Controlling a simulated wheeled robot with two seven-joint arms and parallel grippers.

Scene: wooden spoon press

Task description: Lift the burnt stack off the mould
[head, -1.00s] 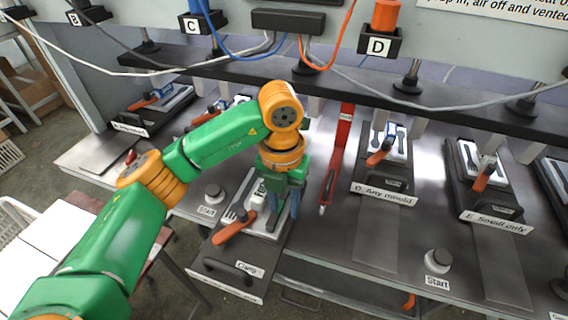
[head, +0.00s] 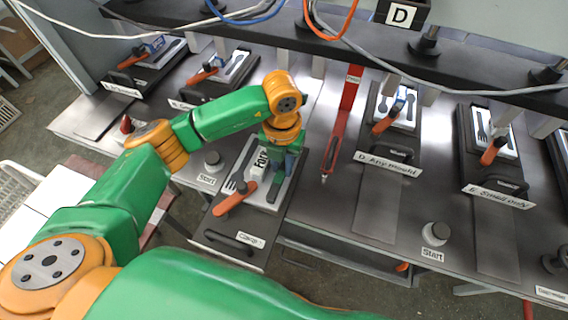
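The near mould station (head: 222,220) sits pulled forward at the table's front. It carries a pale plate with a dark fork shape (head: 233,183), a block with a "Fork" label (head: 261,159) and an orange handle (head: 236,199). My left gripper (head: 278,182) points down over the right part of this plate, right of the label. Its fingers overlap from this angle, so I cannot tell whether they are open, or whether they touch anything. Part of the plate is hidden behind the gripper. I cannot make out a clearly burnt stack. My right gripper is out of view.
Mould station D (head: 383,158) and station E (head: 495,180) stand further right. A black rail (head: 330,58) with hanging cables crosses above. Start buttons (head: 435,233) sit on the table.

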